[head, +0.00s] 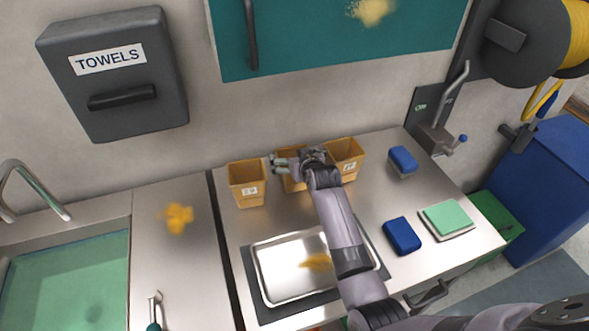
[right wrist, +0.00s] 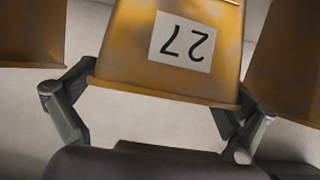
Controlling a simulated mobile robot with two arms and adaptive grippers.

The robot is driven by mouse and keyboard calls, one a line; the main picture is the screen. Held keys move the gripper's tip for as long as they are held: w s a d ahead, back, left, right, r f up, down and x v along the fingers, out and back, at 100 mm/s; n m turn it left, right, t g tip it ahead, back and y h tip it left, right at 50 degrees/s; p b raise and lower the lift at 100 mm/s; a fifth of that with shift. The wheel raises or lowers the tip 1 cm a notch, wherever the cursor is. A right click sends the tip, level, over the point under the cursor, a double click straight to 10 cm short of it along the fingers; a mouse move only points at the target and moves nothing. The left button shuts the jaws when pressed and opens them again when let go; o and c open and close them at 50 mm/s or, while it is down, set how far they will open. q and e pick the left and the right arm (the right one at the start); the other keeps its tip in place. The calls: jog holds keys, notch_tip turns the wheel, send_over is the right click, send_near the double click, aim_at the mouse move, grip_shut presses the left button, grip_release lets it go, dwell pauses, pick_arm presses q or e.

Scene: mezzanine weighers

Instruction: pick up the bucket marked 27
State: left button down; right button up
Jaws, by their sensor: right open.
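The bucket marked 27 (right wrist: 190,50) is an orange-yellow tub with a white label; it fills the middle of the right wrist view, upside down there. In the head view it is the middle bucket (head: 293,184) of three in a row at the back of the steel counter, mostly hidden by my right gripper. My right gripper (head: 284,163) is open, with its fingers (right wrist: 165,92) on either side of the bucket near its rim. I cannot tell whether they touch it. My left gripper is not in view.
Similar buckets stand close by on the left (head: 247,184) and right (head: 345,158). A steel tray (head: 262,285) lies in front under my right arm. Blue blocks (head: 402,236) and a green pad (head: 446,218) lie to the right. A teal cabinet (head: 330,45) hangs above.

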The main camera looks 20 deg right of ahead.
jog(key=shift+c, duration=0.4)
jog(key=c, duration=1.7)
jog(key=shift+r, duration=0.1)
jog(key=shift+c, duration=0.3)
jog(key=shift+r, duration=0.1)
